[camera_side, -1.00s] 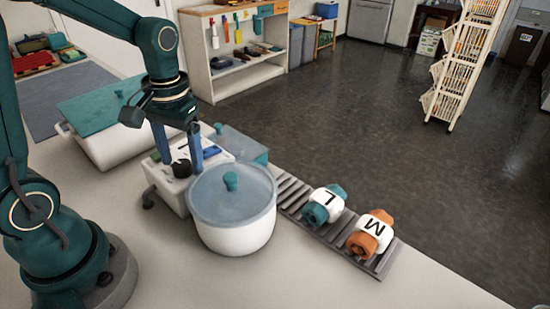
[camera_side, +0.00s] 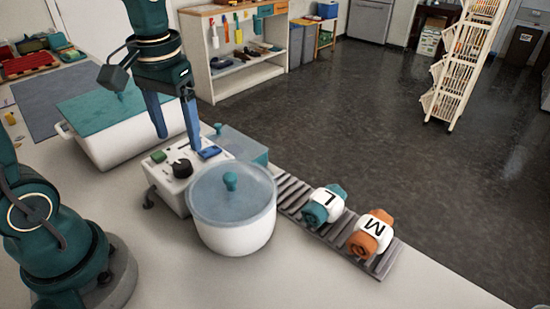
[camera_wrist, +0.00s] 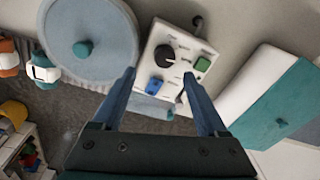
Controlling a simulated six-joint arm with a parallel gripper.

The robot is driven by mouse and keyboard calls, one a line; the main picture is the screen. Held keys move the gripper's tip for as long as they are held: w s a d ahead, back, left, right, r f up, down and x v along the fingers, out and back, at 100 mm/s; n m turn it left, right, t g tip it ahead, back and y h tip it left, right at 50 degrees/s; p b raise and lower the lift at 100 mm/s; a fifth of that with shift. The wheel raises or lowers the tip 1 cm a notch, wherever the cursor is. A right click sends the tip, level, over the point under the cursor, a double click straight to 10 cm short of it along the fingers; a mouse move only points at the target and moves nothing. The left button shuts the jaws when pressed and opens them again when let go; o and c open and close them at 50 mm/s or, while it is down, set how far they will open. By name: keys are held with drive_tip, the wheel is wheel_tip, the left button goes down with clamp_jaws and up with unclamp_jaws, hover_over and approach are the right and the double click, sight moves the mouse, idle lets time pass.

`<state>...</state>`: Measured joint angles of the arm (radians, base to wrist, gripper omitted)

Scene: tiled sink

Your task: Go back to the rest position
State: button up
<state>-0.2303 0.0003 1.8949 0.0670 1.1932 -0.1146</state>
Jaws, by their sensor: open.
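My gripper (camera_side: 178,128) is open and empty, its two blue fingers pointing down above the white control box (camera_side: 172,190). In the wrist view my gripper (camera_wrist: 160,84) also shows open, with nothing between its fingers. The box carries a black knob (camera_side: 181,168), a green button (camera_side: 158,156) and a blue switch (camera_side: 209,152). The fingers appear clear of the box; the exact gap is hard to tell.
A white pot (camera_side: 236,238) with a translucent lid stands right of the box. A white bin (camera_side: 100,150) with a teal lid is at left. Teal (camera_side: 322,206) and orange (camera_side: 370,236) rolls lie on a slatted rack (camera_side: 392,262). The front counter is clear.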

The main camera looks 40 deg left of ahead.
drive_tip(key=s+d+r+m+t, duration=0.1)
drive_tip(key=s+d+m+t, duration=0.2)
drive_tip(key=s+d+t, duration=0.2)
drive_tip(key=shift+s+d+m+h, duration=0.3)
drive_tip(key=shift+s+d+h, duration=0.1)
drive_tip(key=shift+s+d, duration=0.45)
drive_tip(key=shift+a, duration=0.1)
